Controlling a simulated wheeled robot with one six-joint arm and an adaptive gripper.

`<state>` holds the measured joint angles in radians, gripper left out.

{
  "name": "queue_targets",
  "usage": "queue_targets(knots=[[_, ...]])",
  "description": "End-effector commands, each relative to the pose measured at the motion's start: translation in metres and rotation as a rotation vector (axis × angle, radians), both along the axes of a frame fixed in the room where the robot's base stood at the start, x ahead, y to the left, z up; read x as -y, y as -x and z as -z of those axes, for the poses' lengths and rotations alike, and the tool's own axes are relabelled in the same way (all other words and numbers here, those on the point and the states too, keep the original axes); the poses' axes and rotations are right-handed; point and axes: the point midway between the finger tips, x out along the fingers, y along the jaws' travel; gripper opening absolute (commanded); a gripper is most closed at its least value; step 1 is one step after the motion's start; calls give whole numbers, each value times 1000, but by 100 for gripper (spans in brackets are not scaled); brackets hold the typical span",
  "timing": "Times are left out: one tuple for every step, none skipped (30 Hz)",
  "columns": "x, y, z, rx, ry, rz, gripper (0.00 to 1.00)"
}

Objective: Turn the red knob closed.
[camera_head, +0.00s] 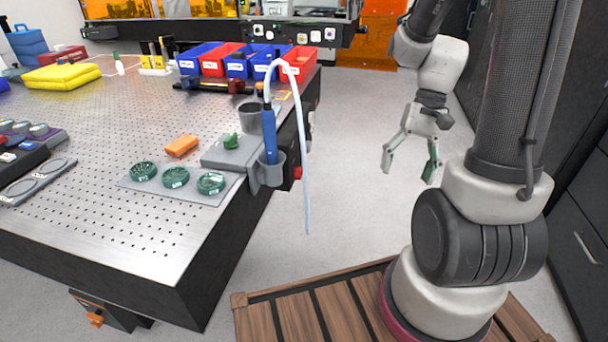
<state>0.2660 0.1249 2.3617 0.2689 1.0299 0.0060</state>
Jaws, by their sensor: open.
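A small red part, which looks like the red knob (298,172), shows at the right side of the optical table, just right of a grey holder. It is partly hidden and too small to tell how it is turned. My gripper (408,177) hangs over the floor to the right of the table. Its two fingers are spread apart and point down, with nothing between them. It is clearly apart from the red part.
A blue-handled tool (269,138) stands in the grey holder (267,179), and its pale hose (303,150) arches over and hangs beside the table edge. Green round parts (176,177) and an orange block (181,145) lie on the perforated table (100,225). Floor between table and arm is clear.

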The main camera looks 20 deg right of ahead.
Motion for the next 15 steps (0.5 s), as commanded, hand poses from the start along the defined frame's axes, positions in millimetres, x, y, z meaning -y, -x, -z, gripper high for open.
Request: queue_targets(knots=[[-4, -4, 18, -65, -51, 60, 75], [-8, -6, 27, -99, -82, 98, 75], [-13, -10, 40, -142, -123, 148, 75], [-17, -13, 49, -175, -155, 188, 75], [-22, -16, 59, -208, -187, 228, 75], [-28, -21, 72, -250, -231, 285, 75], [-33, -24, 81, -281, -265, 328, 75], [-37, -28, 91, -311, -298, 371, 75], [-44, -34, 104, -352, -346, 433, 75], [-49, -39, 114, -380, -380, 479, 75], [-55, -44, 124, -409, -417, 526, 75], [-61, -52, 137, -446, -466, 593, 75], [-67, -58, 147, -472, -503, 642, 75], [-72, -65, 157, -496, -541, 693, 75], [-78, -74, 170, -524, -591, 760, 75]])
